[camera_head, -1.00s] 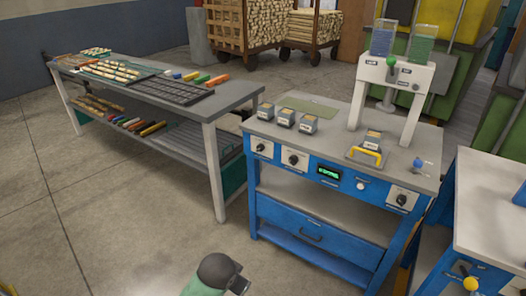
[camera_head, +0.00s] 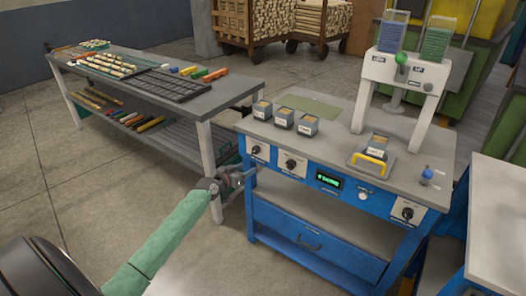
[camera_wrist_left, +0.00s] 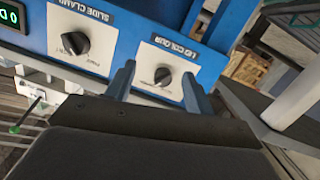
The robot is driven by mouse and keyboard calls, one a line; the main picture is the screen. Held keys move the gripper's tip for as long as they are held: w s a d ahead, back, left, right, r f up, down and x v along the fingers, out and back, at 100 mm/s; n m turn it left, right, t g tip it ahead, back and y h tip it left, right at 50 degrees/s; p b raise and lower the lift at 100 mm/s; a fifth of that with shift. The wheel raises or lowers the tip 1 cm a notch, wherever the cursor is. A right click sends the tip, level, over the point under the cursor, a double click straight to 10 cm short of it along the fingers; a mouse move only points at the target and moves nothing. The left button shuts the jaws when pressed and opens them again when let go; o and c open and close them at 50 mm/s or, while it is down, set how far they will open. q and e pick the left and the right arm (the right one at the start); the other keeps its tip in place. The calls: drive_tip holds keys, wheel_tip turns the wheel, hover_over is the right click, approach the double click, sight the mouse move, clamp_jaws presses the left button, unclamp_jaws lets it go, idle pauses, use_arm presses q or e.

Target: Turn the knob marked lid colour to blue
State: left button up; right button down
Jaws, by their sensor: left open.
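The lid colour knob (camera_head: 256,151) is a black dial on a white plate at the left end of the blue bench front. In the left wrist view the same lid colour knob (camera_wrist_left: 163,76) shows upside down under its label, with its pointer too small to read. My left gripper (camera_head: 247,178) is just in front of and slightly below this plate. In the wrist view the fingers of my left gripper (camera_wrist_left: 159,73) are open, one on each side of the knob, with gaps; I cannot tell how deep they reach. My right gripper is out of view.
The slide clamp knob (camera_wrist_left: 75,43) sits beside it; another knob (camera_head: 407,213) is at the bench's right end. A green display (camera_head: 328,181) is between. Small labelled boxes (camera_head: 284,118) stand on top. A grey table (camera_head: 225,99) stands close on the left.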

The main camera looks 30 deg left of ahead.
sight(253, 152)
use_arm(q)
drive_tip(key=shift+w+a+r+t+y+p, duration=0.15)
drive_tip(key=shift+w+r+t+y, duration=0.3)
drive_tip(key=shift+w, duration=0.85)
drive_tip(key=shift+w+a+r+t+y+p, duration=0.15)
drive_tip(key=shift+w+r, duration=0.45)
drive_tip(key=shift+w, duration=0.75)
drive_tip(key=shift+w+a+r+t+y+p, duration=0.2)
drive_tip(key=shift+w+r+t, duration=0.3)
drive_tip(key=shift+w, duration=0.8)
drive_tip(key=c, duration=1)
